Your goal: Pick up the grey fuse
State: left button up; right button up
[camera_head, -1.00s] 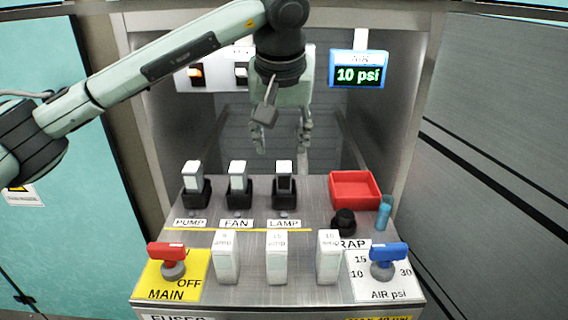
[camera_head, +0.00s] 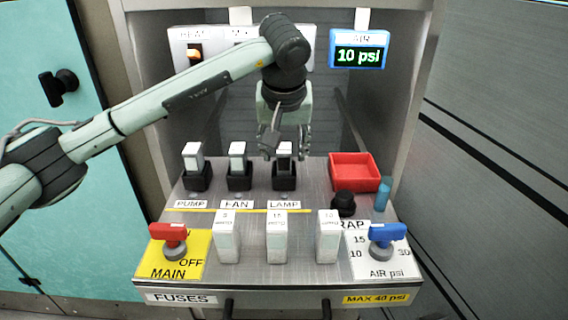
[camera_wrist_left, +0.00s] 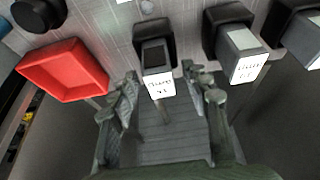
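The grey fuse (camera_head: 285,165) stands upright in the black LAMP holder (camera_head: 285,183); it has a dark grey body and a white label. It also shows in the left wrist view (camera_wrist_left: 154,56), with its white label facing the camera. My left gripper (camera_head: 285,150) is just behind and above this fuse in the head view. In the left wrist view my left gripper (camera_wrist_left: 162,78) is open, with one finger on each side of the line to the fuse and clear gaps. It holds nothing. My right gripper is not in view.
Paler fuses stand in the FAN (camera_head: 238,157) and PUMP (camera_head: 194,157) holders to the left. A red tray (camera_head: 372,184), black knob (camera_head: 343,203) and blue cylinder (camera_head: 382,195) are to the right. Several white spare fuses (camera_head: 276,240) stand in front, between red and blue handles.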

pick_arm(q)
grip_shut()
jog(key=shift+r, duration=0.15)
